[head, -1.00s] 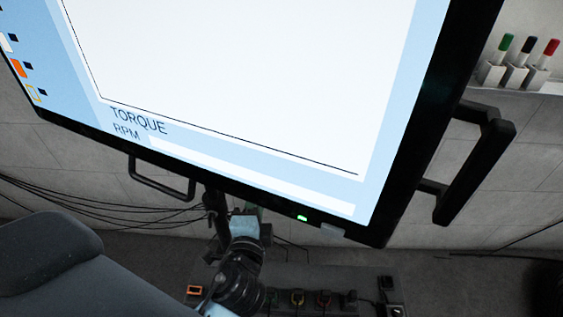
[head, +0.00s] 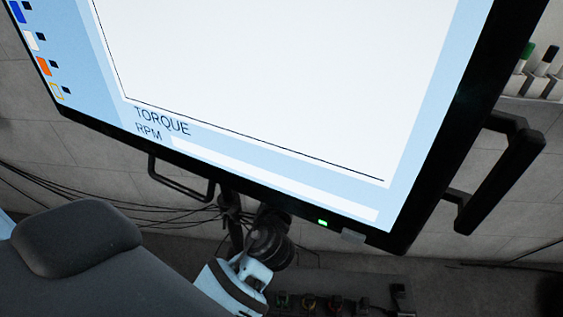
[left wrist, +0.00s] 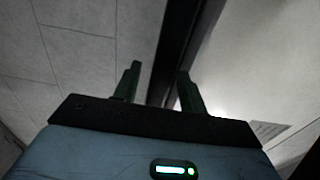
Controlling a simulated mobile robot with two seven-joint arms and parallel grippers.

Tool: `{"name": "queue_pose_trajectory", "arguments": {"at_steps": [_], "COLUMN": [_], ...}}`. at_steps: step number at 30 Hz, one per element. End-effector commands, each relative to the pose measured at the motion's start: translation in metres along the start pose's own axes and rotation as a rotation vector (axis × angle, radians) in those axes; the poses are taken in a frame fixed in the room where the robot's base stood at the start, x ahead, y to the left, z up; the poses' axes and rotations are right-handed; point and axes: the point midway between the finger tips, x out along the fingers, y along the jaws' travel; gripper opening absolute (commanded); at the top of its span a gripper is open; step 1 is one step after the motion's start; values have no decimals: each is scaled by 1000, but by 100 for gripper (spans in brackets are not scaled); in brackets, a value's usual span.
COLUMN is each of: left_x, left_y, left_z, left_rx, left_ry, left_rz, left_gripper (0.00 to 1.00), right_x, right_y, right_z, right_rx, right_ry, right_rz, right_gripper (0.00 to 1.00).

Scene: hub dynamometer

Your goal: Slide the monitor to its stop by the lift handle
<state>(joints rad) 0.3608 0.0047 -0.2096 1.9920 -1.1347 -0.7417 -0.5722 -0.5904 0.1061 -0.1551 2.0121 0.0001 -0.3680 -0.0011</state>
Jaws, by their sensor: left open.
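The monitor (head: 290,90) fills the upper part of the head view, tilted in the picture, with a black frame and a lit TORQUE/RPM screen. A black handle (head: 505,185) juts from its right edge. A thin black loop handle (head: 180,187) hangs below its lower edge; I cannot tell which is the lift handle. An arm, likely my left, reaches up to the monitor's lower edge; its gripper is hidden there. In the left wrist view my left gripper (left wrist: 160,70) is open, its fingers apart. A dark bar (left wrist: 185,45) shows beyond and between the fingers; contact is unclear.
Marker pens (head: 537,65) stand in holders on a shelf at the right. Cables (head: 110,212) run along the grey tiled wall behind the monitor. A dark box with several coloured fittings (head: 335,300) lies below. The wall area right of the side handle looks clear.

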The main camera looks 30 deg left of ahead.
Motion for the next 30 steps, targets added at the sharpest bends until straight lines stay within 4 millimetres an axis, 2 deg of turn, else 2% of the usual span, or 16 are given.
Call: {"name": "queue_pose_trajectory", "arguments": {"at_steps": [6, 15, 25, 30], "left_x": [18, 20, 20, 20], "left_y": [0, 1, 1, 1], "left_z": [0, 0, 0, 0], "left_rx": [-1, -1, -1, -1], "left_ry": [0, 0, 0, 0], "left_rz": [1, 2, 2, 2], "left_gripper": [42, 42, 0, 0], "right_x": [-1, -2, -2, -2], "right_y": [0, 0, 0, 0], "right_z": [0, 2, 2, 2], "right_rx": [0, 0, -1, -1], "right_ry": [-1, -6, -7, -7], "right_rz": [1, 0, 0, 0], "right_gripper": [36, 36, 36, 36]}}
